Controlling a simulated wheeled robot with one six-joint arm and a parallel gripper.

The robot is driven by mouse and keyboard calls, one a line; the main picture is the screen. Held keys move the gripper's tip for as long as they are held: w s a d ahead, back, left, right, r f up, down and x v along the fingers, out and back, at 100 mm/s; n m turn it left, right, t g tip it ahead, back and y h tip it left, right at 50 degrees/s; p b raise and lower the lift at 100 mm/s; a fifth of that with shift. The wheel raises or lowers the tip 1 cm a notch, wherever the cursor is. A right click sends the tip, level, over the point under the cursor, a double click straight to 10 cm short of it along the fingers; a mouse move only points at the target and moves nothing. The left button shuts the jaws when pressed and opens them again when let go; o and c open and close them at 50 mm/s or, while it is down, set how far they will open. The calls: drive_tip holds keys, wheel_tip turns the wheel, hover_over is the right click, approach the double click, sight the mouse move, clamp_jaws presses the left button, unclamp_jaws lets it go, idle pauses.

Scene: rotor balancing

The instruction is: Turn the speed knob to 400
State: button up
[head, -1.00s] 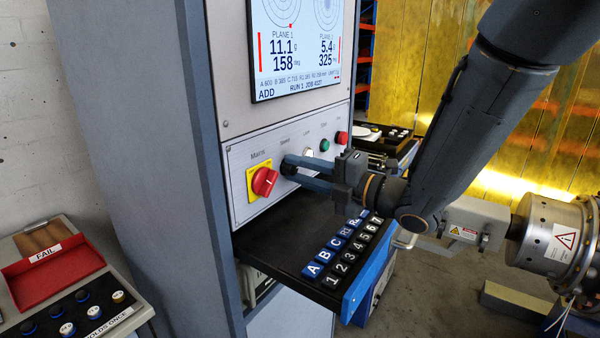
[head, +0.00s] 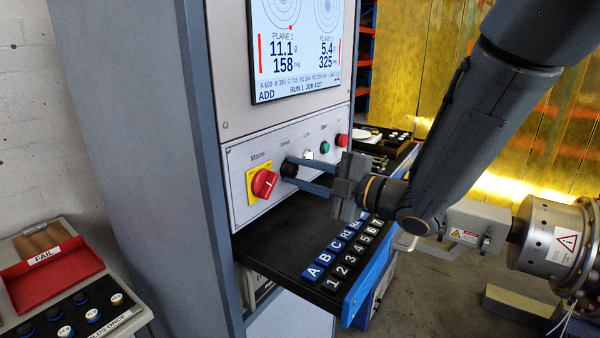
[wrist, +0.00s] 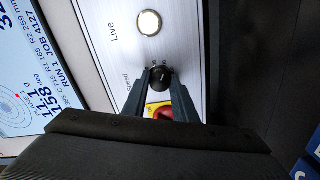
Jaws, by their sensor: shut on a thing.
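The speed knob (head: 289,169) is a small black round knob on the light control panel (head: 238,164), just right of the red mains switch (head: 264,183). My gripper (head: 296,175) reaches in from the right with its two blue-grey fingers around the knob, shut on it. In the wrist view the knob (wrist: 160,78) sits between the fingertips, with a small light mark on its face. The scale numbers around the knob cannot be read, so its setting cannot be told.
The live lamp (head: 308,154), a green button (head: 325,147) and a red button (head: 342,140) sit right of the knob. The screen (head: 300,85) is above. A black shelf with lettered and numbered blocks (head: 325,262) juts out below my gripper.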

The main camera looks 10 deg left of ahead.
drive_tip(key=o, duration=1)
drive_tip(key=shift+o, duration=0.2)
drive_tip(key=shift+d, duration=0.1)
drive_tip(key=b+v, duration=0.2)
drive_tip(key=v, duration=0.5)
drive_tip(key=shift+s+d, duration=0.15)
drive_tip(key=shift+d, duration=0.15)
